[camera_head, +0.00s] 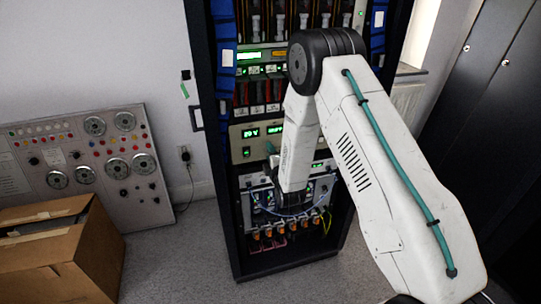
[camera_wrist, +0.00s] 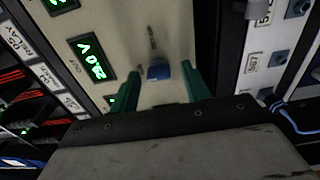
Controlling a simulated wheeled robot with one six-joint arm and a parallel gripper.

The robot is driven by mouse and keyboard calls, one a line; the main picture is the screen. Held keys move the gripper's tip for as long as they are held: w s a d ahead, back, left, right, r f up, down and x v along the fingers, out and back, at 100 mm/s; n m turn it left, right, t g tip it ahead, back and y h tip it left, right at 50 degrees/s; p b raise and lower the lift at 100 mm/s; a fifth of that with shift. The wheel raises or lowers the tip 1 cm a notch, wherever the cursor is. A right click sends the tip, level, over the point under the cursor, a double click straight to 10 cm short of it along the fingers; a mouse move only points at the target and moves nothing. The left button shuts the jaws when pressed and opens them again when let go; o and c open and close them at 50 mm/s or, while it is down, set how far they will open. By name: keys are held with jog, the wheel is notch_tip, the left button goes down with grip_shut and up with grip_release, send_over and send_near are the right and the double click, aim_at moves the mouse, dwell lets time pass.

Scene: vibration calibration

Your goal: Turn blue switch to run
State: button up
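The blue switch (camera_wrist: 158,70) is a small blue knob on a cream panel (camera_wrist: 130,25) in the wrist view. A dark mark or label is on the panel above it, too blurred to read. My gripper (camera_wrist: 159,75) has two green fingers, one on each side of the switch. They are apart, with visible gaps between them and the knob. In the head view, the cream panel (camera_head: 240,153) is in the middle of the rack, and my arm hides the switch. A green finger of my gripper (camera_head: 272,156) shows at the panel.
A lit green display (camera_wrist: 92,58) is left of the switch. Red cables (camera_wrist: 30,97) are farther left, and a blue cable (camera_wrist: 290,120) is at the right. In the head view, a cardboard box (camera_head: 95,255) and a gauge panel (camera_head: 90,165) stand left of the rack (camera_head: 207,150).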

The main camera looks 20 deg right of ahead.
jog(key=s, duration=0.7)
jog(key=shift+s, duration=0.4)
notch_tip(320, 180, down, 9)
jog(key=s+m+g, duration=0.3)
jog(key=m+g, duration=0.1)
jog(key=g, duration=0.1)
jog(key=s+r+m+g, duration=0.1)
jog(key=s+m+g, duration=0.3)
jog(key=s+g, duration=0.15)
jog(key=s+d+r+m+g, duration=0.1)
jog(key=s+r+m+g, duration=0.2)
jog(key=s+r, duration=1.3)
jog(key=s+d+r+m+g, duration=0.2)
jog(key=s+r+m, duration=0.5)
jog(key=s+r, duration=0.9)
notch_tip(320, 180, up, 4)
jog(key=shift+s+d+f+g, duration=0.2)
jog(key=shift+s+g, duration=0.15)
jog(key=shift+g, duration=0.3)
